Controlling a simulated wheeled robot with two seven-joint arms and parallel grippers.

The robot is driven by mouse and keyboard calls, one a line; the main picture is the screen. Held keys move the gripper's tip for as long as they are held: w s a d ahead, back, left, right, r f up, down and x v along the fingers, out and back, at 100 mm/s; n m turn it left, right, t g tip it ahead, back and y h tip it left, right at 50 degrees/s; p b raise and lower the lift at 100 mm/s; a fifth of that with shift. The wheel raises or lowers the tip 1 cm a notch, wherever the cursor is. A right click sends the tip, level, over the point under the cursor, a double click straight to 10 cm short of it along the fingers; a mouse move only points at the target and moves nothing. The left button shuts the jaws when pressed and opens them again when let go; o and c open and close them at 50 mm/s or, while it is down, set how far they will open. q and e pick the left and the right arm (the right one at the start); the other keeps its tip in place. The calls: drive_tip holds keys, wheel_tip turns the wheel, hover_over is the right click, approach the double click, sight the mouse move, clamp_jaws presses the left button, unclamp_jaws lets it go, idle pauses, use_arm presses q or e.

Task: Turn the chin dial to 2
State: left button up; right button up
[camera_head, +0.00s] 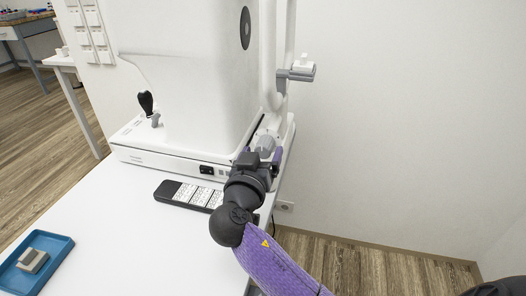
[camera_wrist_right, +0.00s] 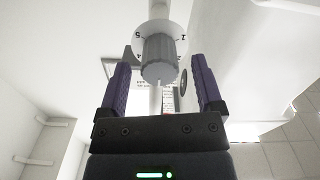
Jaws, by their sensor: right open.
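The chin dial (camera_wrist_right: 160,58) is a grey ribbed knob on a white numbered disc (camera_wrist_right: 140,45). A 5 and a 1 show on the disc's left and right; other marks are partly hidden. A pale mark shows at the knob's lower edge; I cannot tell which number it meets. In the head view the grey dial (camera_head: 265,142) is on the right side of the white machine. My right gripper (camera_wrist_right: 160,75) is open, its purple fingers lined up left and right of the knob with a gap each side. My left gripper is out of view.
The white machine (camera_head: 190,75) stands on the white table (camera_head: 130,225). A black strip with white labelled panels (camera_head: 172,190) lies before it. A blue tray (camera_head: 62,248) with a grey-beige block (camera_head: 32,260) is at the front left. A wall is at right.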

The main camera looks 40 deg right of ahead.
drive_tip(key=shift+x, duration=0.8)
drive_tip(key=shift+c, duration=0.4)
drive_tip(key=c, duration=0.5)
clamp_jaws()
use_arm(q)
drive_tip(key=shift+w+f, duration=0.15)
